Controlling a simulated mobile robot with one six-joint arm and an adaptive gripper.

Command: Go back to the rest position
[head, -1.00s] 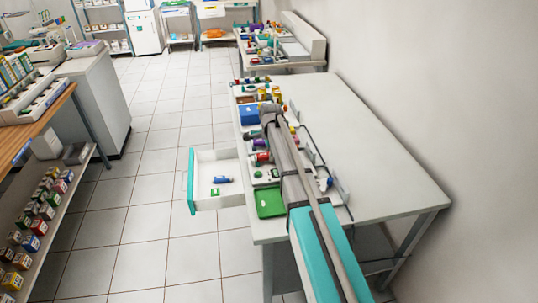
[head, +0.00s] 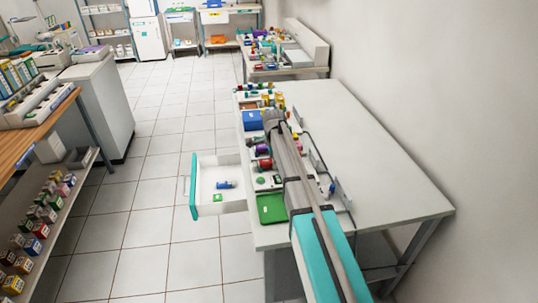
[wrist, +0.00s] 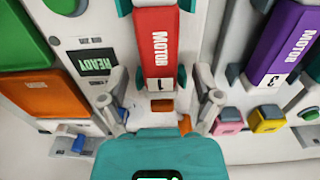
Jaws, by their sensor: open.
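My gripper (wrist: 161,92) is open in the wrist view, its two grey fingers spread with nothing held between them. A red motor marked MOTOR 1 (wrist: 158,48) lies just ahead, with its near end between the fingertips in the picture; I cannot tell the height gap. A purple motor marked 3 (wrist: 284,45) is to the right. In the head view my arm reaches along the white table (head: 385,165), over the row of parts; the fingers cannot be made out there.
An open white drawer (head: 220,171) with a teal front sticks out left of the table, holding a blue item (head: 226,185) and a green one (head: 217,197). A green tray (head: 271,208) and a blue bin (head: 254,120) sit near my arm. The table's right side is clear.

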